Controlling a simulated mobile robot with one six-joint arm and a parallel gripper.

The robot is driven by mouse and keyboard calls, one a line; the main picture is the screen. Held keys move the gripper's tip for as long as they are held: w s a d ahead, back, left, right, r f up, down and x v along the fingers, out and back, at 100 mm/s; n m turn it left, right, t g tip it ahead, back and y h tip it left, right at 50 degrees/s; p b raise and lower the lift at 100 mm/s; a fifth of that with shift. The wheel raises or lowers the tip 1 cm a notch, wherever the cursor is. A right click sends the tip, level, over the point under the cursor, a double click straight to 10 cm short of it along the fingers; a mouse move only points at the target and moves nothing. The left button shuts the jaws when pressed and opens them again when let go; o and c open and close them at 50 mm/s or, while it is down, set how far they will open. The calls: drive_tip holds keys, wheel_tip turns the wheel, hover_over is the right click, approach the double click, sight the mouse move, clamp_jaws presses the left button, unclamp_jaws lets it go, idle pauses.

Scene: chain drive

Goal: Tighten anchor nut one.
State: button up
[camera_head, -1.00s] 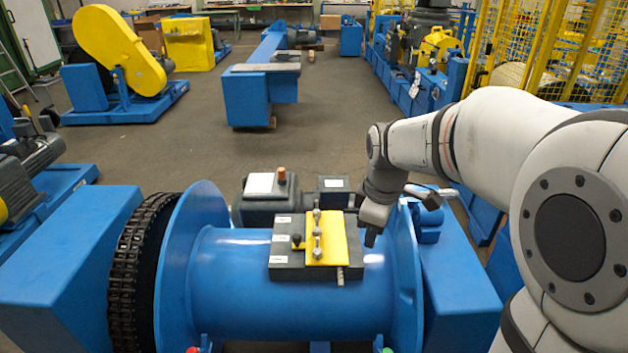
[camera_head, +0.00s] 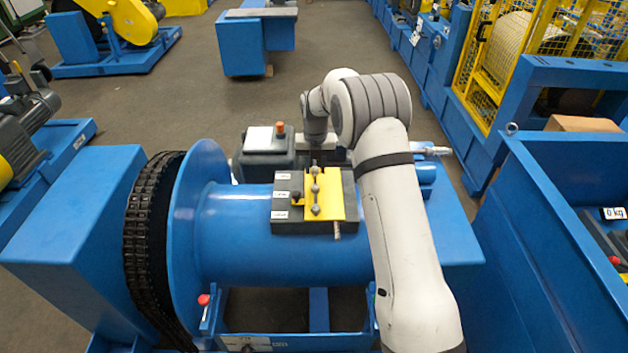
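A yellow anchor plate (camera_head: 327,187) sits on a dark block (camera_head: 287,227) on top of the blue drum (camera_head: 235,225). Several grey nuts or studs stand in a row along the plate: a far one (camera_head: 314,171), a middle one (camera_head: 315,188) and a near one (camera_head: 315,210). A small dark-topped knob (camera_head: 296,196) is at the plate's left side. I cannot tell which is anchor nut one; the block's white labels are too small to read. My gripper (camera_head: 316,139) is just beyond the far end of the plate, pointing down. Its fingers are too small and partly hidden to judge.
A rope end (camera_head: 337,230) sticks out of the block's near side. A black chain (camera_head: 150,240) wraps the drum's left end. A dark motor box (camera_head: 266,160) stands behind the drum. A blue bin (camera_head: 560,230) is at right. My forearm hides the drum's right end.

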sight(315, 181)
wheel_tip(315, 181, down, 7)
drive_tip(key=shift+f+p, duration=0.1)
drive_tip(key=shift+p, duration=0.65)
drive_tip(key=shift+c, duration=0.3)
